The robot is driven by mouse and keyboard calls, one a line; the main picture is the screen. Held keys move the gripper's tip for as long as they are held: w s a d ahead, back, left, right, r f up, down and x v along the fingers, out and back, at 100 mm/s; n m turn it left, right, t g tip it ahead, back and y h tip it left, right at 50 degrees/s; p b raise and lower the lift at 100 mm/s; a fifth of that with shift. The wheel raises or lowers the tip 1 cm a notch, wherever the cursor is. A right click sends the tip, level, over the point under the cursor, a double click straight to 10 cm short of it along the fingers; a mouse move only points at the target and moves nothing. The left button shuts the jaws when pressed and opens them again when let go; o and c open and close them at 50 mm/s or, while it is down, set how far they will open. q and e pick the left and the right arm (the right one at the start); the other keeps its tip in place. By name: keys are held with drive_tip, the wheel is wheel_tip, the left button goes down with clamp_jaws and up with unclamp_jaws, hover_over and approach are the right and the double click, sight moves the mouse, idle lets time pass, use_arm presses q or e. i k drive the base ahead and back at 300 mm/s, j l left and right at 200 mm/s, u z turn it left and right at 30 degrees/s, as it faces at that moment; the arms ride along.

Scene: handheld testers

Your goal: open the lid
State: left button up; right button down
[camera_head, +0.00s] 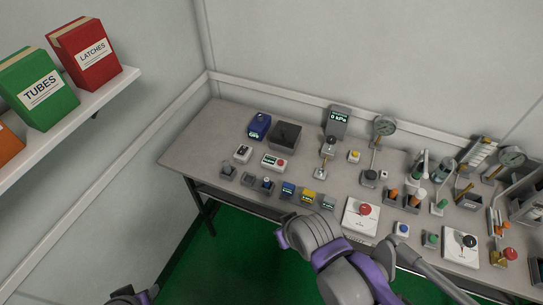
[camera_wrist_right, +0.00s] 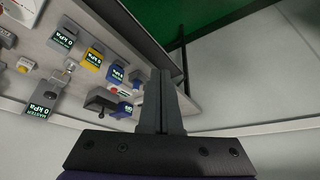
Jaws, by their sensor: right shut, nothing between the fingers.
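A dark grey box with a lid (camera_head: 285,135) stands at the back left of the bench, and its lid looks closed. It also shows in the right wrist view (camera_wrist_right: 101,99), left of the fingers. My right gripper (camera_wrist_right: 158,75) is shut and empty, with its fingers over the bench edge and apart from the box. In the head view my right arm comes in from below and its wrist hides the fingers. Only a bit of my left arm shows at the bottom edge; its fingers are out of view.
A blue tester (camera_head: 259,126) stands just left of the box. Several small testers line the bench's front edge, with a red-button box (camera_head: 361,215) farther right. A gauge display (camera_head: 338,121) stands right of the box. A shelf (camera_head: 70,115) juts from the left wall.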

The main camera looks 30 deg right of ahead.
sight(287, 135)
drive_tip(key=i+z, duration=0.15)
drive_tip(key=z, duration=0.2)
drive_tip(key=i+z, duration=0.15)
drive_tip(key=z, duration=0.2)
drive_tip(key=i+z, duration=0.2)
drive_tip(key=z, duration=0.15)
